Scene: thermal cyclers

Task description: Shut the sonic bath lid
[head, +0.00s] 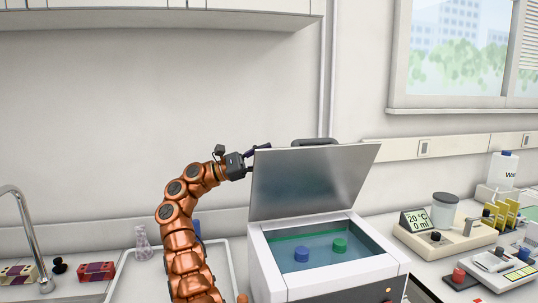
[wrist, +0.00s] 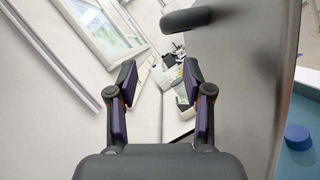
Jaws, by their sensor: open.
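The sonic bath (head: 325,285) is a white box on the bench, with water inside and a blue and a green round thing in it. Its grey lid (head: 312,182) stands up at the back, tilted open. A dark handle (head: 314,142) shows at the lid's top edge, and also in the wrist view (wrist: 186,19). My gripper (head: 258,150) is at the lid's upper left corner in the head view, partly behind the lid. In the wrist view my gripper (wrist: 160,88) is open and empty, with the lid (wrist: 240,75) close along its right side. I cannot tell whether they touch.
Left of the bath are a tray (head: 234,270), a clear bottle (head: 142,243), red boxes (head: 96,271) and a tap (head: 25,225). A wall cupboard (head: 160,14) hangs above left. The air above the bath is free.

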